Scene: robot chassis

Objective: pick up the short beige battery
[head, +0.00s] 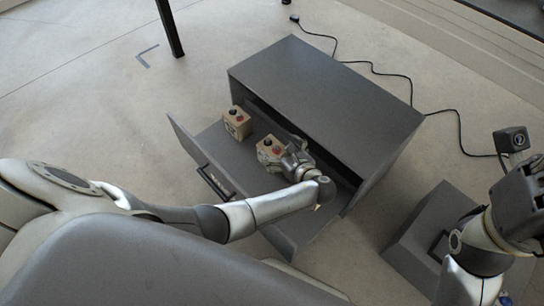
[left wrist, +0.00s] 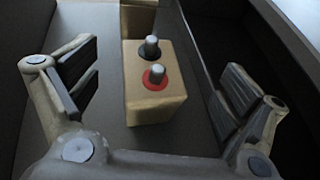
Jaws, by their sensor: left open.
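A beige battery (head: 268,149) with one red and one dark terminal stands upright in the open drawer. My left gripper (head: 279,152) is at it, with its fingers spread on either side. In the left wrist view the battery (left wrist: 157,92) stands between the open fingers, with visible gaps on both sides. A second beige battery (head: 237,122) stands farther left in the drawer; part of it shows at the top of the left wrist view (left wrist: 138,18). My right gripper (head: 517,205) is at the right edge, and its fingers are not clear.
The grey cabinet (head: 325,95) overhangs the back of the open drawer (head: 222,150), whose walls and front handle surround the batteries. A second grey box (head: 435,225) with a handle is at the lower right. A black cable (head: 410,88) runs across the floor behind.

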